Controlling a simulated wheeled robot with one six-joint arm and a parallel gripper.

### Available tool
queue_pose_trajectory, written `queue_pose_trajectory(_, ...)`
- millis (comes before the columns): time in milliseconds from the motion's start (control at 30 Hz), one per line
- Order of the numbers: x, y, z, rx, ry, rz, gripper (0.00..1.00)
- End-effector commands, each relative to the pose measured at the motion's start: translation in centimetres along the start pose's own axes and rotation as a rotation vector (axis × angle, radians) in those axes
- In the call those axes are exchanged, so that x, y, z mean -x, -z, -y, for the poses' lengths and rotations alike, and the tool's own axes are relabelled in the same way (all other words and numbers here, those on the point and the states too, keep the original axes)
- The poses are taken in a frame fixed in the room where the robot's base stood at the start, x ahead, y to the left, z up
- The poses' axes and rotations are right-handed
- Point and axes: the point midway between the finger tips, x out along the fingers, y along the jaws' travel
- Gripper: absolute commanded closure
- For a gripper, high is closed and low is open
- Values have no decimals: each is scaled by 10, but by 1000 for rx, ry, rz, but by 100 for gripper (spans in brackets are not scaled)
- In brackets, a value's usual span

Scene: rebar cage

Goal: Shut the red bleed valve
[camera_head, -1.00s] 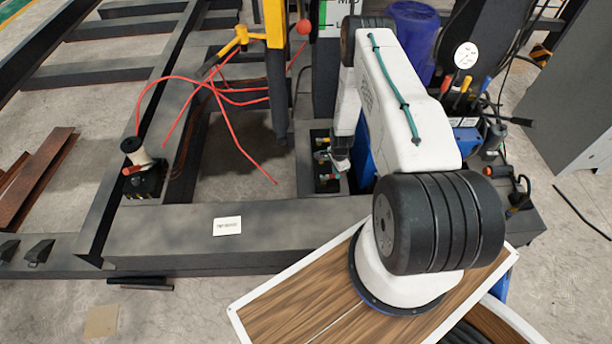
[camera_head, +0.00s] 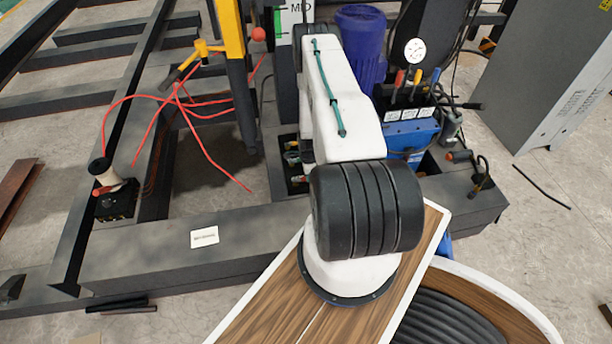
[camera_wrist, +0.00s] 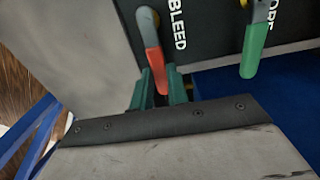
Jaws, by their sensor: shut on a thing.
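The red bleed valve lever (camera_wrist: 154,62) shows in the wrist view beside the white word BLEED on a dark panel. It hangs from a brass-coloured pivot and points down, its tip slightly right. My gripper (camera_wrist: 161,82) has its two teal fingers on either side of the lever's lower end and is shut on it. A green lever (camera_wrist: 255,48) stands to the right beside a partly cut-off label. In the head view my white arm covers the gripper and the red lever; only part of the dark valve box (camera_head: 290,160) shows to its left.
A yellow post (camera_head: 235,65) and looped red hoses (camera_head: 185,105) stand left of my arm. A blue motor (camera_head: 361,45) and a blue unit (camera_head: 408,134) with coloured levers and a gauge are to the right. A dark beam (camera_head: 150,252) crosses in front.

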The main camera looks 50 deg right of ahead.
Motion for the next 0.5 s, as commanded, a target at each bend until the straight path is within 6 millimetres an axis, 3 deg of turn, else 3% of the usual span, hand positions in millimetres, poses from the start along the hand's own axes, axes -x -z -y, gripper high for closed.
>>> queue_pose_trajectory(100,-1,0,-2,-1,-3,0,100)
queue_pose_trajectory(133,-1,-1,-2,-1,-3,0,81)
queue_pose_trajectory(200,0,-1,-2,0,-3,0,62)
queue_pose_trajectory(500,1,-1,-1,2,-1,0,62)
